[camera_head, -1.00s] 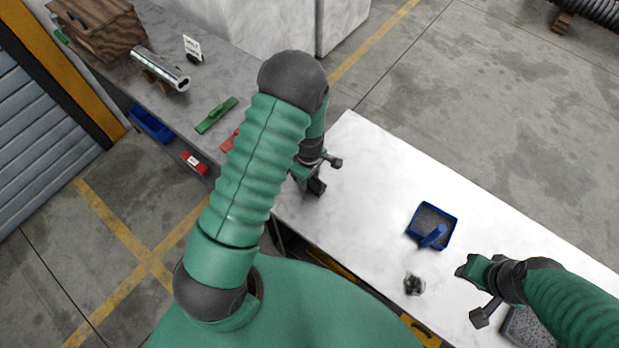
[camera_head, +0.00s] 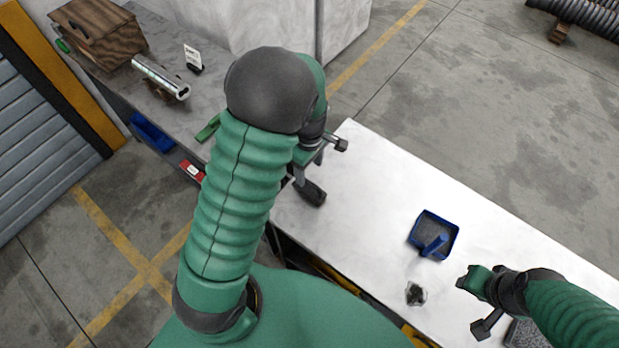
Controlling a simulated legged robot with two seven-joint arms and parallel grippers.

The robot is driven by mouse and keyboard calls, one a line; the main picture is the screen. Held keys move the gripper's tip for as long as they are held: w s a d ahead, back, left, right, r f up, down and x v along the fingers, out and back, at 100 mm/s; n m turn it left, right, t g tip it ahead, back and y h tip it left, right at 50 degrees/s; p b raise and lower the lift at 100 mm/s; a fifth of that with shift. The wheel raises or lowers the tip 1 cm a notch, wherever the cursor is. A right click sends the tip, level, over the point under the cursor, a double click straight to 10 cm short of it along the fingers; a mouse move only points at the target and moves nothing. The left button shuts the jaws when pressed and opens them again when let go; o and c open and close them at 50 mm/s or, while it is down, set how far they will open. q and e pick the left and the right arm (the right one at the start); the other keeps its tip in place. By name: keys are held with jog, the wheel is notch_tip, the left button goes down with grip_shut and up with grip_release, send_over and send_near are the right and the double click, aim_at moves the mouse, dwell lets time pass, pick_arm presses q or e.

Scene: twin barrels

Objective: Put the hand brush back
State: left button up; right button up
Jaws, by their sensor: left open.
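I cannot make out the hand brush for certain. A slim green piece (camera_head: 208,128) lies on the grey left bench, mostly hidden behind my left arm; it may be the brush. A blue dustpan-like tray (camera_head: 449,228) with a raised blue handle sits on the white table (camera_head: 400,185). A small dark clump (camera_head: 415,293) lies in front of it. My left gripper (camera_head: 326,168) is open and empty over the white table's left end. My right gripper (camera_head: 477,302) has its fingers apart, right of the clump, with nothing clearly between them.
The grey bench (camera_head: 150,105) carries a wooden box (camera_head: 98,35), a metal tube (camera_head: 160,76) and a small white sign (camera_head: 193,57). Blue (camera_head: 151,132) and red (camera_head: 191,171) bins hang at its front edge. A grey textured block (camera_head: 522,334) shows beside my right arm.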

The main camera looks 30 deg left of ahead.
pick_arm(q)
jog(key=s+d+r+m+t, duration=0.2)
jog(key=s+d+r+m, duration=0.5)
jog(key=m, duration=1)
jog(key=shift+s+d+t, duration=0.15)
jog(key=shift+s+t, duration=0.15)
jog(key=shift+s, duration=0.7)
jog(key=shift+s, duration=0.2)
